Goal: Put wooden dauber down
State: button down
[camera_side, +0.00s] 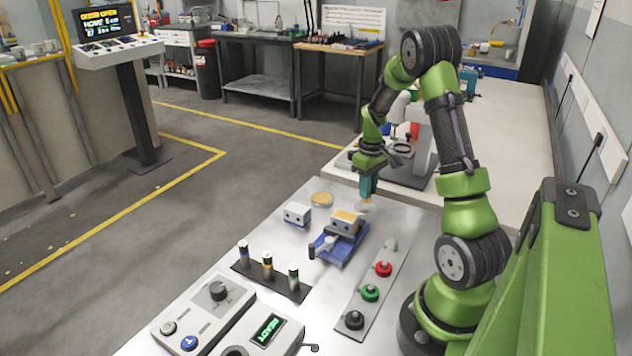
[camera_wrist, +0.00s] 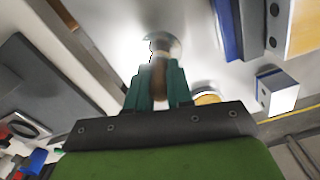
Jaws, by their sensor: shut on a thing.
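My gripper (camera_side: 368,187) has teal fingers pointing down over the far part of the metal table. In the wrist view the fingers (camera_wrist: 158,88) are shut on the wooden dauber (camera_wrist: 159,76), whose brown handle stands between them. In the side view only a small part of the dauber (camera_side: 367,201) shows below the fingers. A pale, round, glassy disc (camera_side: 365,207) lies at its lower end; it also shows in the wrist view (camera_wrist: 172,45). I cannot tell whether the dauber touches it.
A shallow round dish with yellowish contents (camera_side: 322,199) is to the left. A small white block (camera_side: 297,214) and a blue fixture holding a wooden-topped block (camera_side: 342,245) stand nearer. A button strip (camera_side: 370,292) and a bottle rack (camera_side: 270,281) are in front. A grey stand (camera_side: 420,150) is behind.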

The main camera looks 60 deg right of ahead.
jog(key=shift+f, duration=0.9)
jog(key=c, duration=1)
grip_release()
jog(key=shift+f, duration=0.15)
